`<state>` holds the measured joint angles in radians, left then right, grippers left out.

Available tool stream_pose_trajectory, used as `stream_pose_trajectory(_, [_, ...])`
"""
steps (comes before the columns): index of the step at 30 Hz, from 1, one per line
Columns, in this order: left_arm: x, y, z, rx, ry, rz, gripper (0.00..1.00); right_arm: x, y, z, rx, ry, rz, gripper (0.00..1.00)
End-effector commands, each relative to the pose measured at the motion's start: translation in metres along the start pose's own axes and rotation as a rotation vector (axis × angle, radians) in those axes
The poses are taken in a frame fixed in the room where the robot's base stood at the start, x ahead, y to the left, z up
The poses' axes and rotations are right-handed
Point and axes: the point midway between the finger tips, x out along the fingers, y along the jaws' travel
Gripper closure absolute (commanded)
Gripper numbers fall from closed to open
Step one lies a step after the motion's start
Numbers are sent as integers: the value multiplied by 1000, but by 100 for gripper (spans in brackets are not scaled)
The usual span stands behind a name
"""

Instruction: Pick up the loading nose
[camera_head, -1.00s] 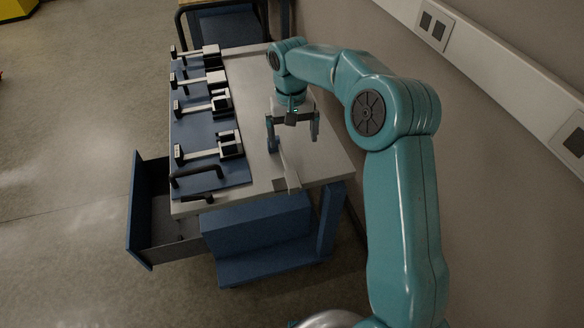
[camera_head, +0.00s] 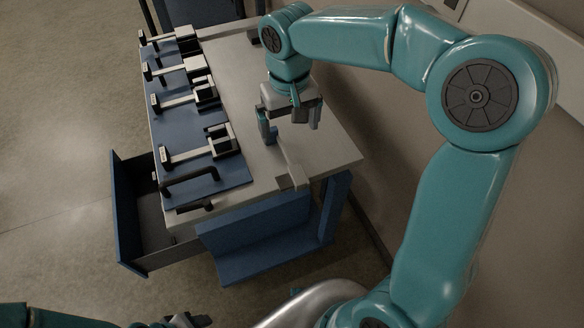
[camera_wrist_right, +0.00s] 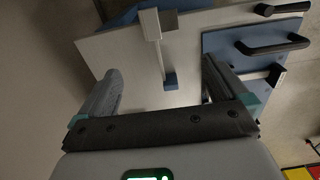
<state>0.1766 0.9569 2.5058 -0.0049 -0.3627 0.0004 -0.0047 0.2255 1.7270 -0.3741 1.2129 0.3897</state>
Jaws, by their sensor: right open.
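A long thin piece with a light grey block (camera_head: 290,181) at its near end and a slim bar lies on the table; I take it to be the loading nose. In the right wrist view its pale block (camera_wrist_right: 150,24) is at the top, and the bar runs down to a small blue end (camera_wrist_right: 170,81) between my fingers. My right gripper (camera_head: 293,132) is open and empty, pointing down over the bar's far end; its fingers also show in the right wrist view (camera_wrist_right: 162,72). Contact cannot be told. My left gripper (camera_head: 182,321) is barely in view at the bottom edge.
The light table top (camera_head: 325,150) is clear right of the piece. A blue board (camera_head: 188,128) on the left bears several clamp-like tools and a dark handle (camera_head: 190,182). A dark blue drawer (camera_head: 128,215) stands open at the left. A wall is on the right.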

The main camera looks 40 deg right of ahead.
Motion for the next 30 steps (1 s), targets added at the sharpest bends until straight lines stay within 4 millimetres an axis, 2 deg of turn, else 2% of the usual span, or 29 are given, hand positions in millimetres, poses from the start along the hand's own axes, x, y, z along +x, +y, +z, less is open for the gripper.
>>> stream_pose_trajectory(12, [8, -3, 0, 0, 0, 0, 48, 89, -4, 5, -7, -6, 0, 0])
stream_pose_trajectory(15, [8, -3, 0, 0, 1, 0, 48, 103, -3, 4, -6, -5, 2, 0])
stream_pose_trajectory(20, [8, -3, -1, 1, 1, 0, 48, 113, -4, 2, -5, -4, 1, 0])
stream_pose_trajectory(27, [6, -2, 0, 1, 1, 0, 48, 151, -5, -1, -5, -6, 1, 0])
stream_pose_trajectory(30, [7, -2, 0, 1, 1, 0, 48, 160, -6, -1, -3, -4, 0, 0])
